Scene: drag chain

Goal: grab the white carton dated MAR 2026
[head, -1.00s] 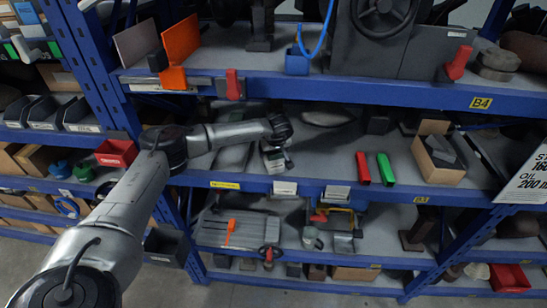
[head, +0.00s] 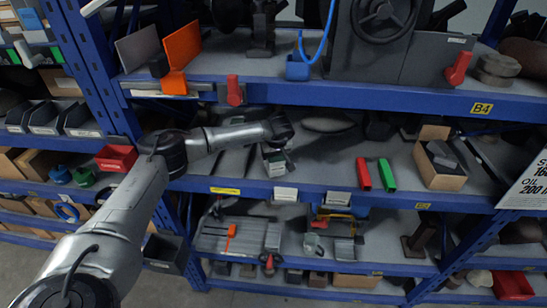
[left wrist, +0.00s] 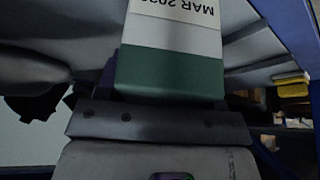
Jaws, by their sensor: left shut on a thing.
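The white carton (left wrist: 172,40) with a green band fills the upper middle of the left wrist view. Its print shows upside down and reads "MAR 202", with the last digit cut off by the picture edge. My left gripper (head: 275,152) is shut on the carton at its green end. In the head view the carton (head: 277,166) is small and dark-edged, just below my left wrist, over the middle shelf. I cannot tell whether it touches the shelf. The fingertips are mostly hidden. My right gripper is in neither view.
The upper shelf edge (head: 400,101) runs close above my left wrist. Red and green blocks (head: 375,174) and an open cardboard box (head: 440,163) stand to the right on the middle shelf.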

